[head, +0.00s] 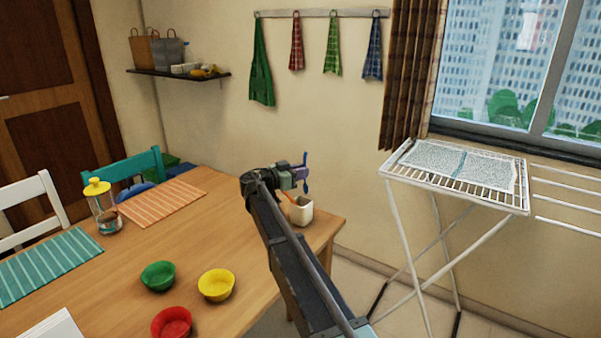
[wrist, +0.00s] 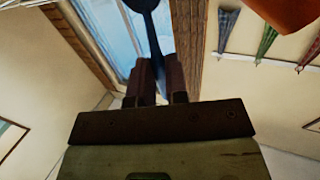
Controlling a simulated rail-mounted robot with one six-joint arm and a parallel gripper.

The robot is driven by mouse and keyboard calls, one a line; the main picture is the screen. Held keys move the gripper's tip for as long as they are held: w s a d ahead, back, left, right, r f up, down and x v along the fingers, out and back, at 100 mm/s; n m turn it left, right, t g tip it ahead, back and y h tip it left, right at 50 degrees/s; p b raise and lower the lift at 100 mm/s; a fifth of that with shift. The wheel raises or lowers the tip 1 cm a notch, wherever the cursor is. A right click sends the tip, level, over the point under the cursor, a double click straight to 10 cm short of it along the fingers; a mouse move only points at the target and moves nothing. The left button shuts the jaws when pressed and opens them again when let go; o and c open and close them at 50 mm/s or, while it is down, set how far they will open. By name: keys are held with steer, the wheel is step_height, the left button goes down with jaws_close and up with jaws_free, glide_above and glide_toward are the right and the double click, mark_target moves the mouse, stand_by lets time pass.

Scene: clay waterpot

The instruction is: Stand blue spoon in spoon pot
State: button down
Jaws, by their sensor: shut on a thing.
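The blue spoon (head: 306,160) is held by my gripper (head: 301,175), which is shut on it. It stands roughly upright above the table's far right corner. In the wrist view the dark blue spoon (wrist: 152,32) runs up from between the two fingers (wrist: 158,75). The spoon pot (head: 301,212) is a small cream pot on the table, just below my gripper. An orange utensil (head: 289,196) leans out of its left side. The blue spoon's lower end is above the pot's rim and looks apart from it. The pot's inside is mostly hidden.
Green (head: 158,275), yellow (head: 216,285) and red (head: 171,322) bowls stand on the near part of the table (head: 120,265). A yellow-lidded jar (head: 103,208) is at the left. A drying rack (head: 455,178) stands to the right. An orange shape (wrist: 285,12) fills the wrist view's top right.

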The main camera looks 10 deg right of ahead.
mark_target(306, 189)
step_height(306, 189, down, 5)
steer(key=b, duration=0.4)
steer(key=f+b, duration=0.2)
steer(key=shift+s+b, duration=0.3)
steer(key=shift+b, duration=0.05)
steer(key=shift+w+f, duration=0.35)
steer(key=c, duration=1.4)
jaws_free()
steer(key=shift+s+r, duration=0.1)
steer(key=shift+r, duration=0.1)
steer(key=o, duration=0.3)
steer(key=shift+o, duration=0.2)
steer(key=v, duration=1)
steer(key=shift+a, duration=0.35)
